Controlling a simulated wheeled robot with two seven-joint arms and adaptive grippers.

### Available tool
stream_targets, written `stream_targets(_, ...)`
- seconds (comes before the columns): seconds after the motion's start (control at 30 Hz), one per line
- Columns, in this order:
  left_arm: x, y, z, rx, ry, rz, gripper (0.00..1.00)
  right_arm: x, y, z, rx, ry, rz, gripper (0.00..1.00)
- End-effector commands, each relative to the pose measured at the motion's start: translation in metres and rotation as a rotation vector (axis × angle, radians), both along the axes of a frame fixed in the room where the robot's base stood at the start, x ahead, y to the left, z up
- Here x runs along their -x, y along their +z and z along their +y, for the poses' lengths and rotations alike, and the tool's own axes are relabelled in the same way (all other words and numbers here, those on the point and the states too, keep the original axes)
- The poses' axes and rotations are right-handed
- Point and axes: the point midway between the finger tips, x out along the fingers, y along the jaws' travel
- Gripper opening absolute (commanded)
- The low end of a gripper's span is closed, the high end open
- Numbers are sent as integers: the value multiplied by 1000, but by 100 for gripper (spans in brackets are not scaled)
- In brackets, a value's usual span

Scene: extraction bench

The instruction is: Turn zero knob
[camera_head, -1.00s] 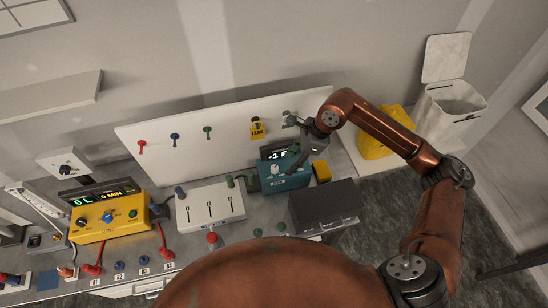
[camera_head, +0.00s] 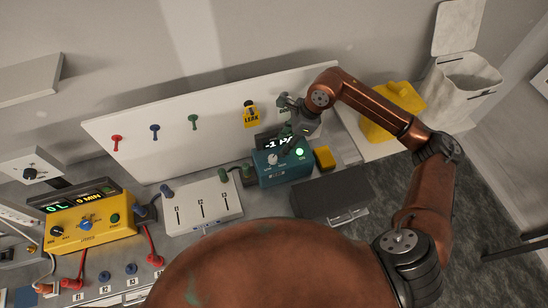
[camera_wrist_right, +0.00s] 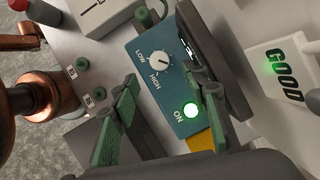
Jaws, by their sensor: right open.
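The teal meter (camera_head: 285,172) stands on the bench in front of the white board, its display reading about -1 PA. A white knob (camera_head: 272,159) is on its face, with a lit green button (camera_head: 299,152) to the right. In the right wrist view the knob (camera_wrist_right: 163,61) is marked LOW and HIGH; no "zero" label is legible. My right gripper (camera_head: 285,118) is above and behind the meter. In its wrist view my right gripper (camera_wrist_right: 163,88) is open and empty, its green-padded fingers apart over the meter's face, not touching the knob. My left gripper is not in view.
A dark grey box (camera_head: 333,190) stands right of the meter, with a small yellow block (camera_head: 324,158) behind it. A white slider unit (camera_head: 200,207) is left of it. A yellow LEAK tag (camera_head: 250,114) hangs on the board (camera_head: 170,155). A GOOD sign (camera_wrist_right: 285,80) glows green.

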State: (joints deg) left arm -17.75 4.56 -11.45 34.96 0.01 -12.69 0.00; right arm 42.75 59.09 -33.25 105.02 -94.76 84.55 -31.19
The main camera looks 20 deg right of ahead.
Motion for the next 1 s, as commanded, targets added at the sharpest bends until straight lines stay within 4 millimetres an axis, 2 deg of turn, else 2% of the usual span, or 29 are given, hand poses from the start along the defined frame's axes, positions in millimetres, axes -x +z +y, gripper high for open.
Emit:
stream_targets(0.07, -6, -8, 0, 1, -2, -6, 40, 0, -10, 0, 0, -1, 1, 42)
stream_targets(0.3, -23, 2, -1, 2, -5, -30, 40, -2, -31, 11, -2, 1, 4, 42)
stream_targets(0.6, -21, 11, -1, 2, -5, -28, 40, -6, -70, 26, -2, 0, 2, 42)
stream_targets(0.77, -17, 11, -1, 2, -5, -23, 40, -7, -79, 29, 0, 0, 1, 42)
stream_targets(1.0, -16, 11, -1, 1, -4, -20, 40, -7, -80, 29, 0, 0, 1, 42)
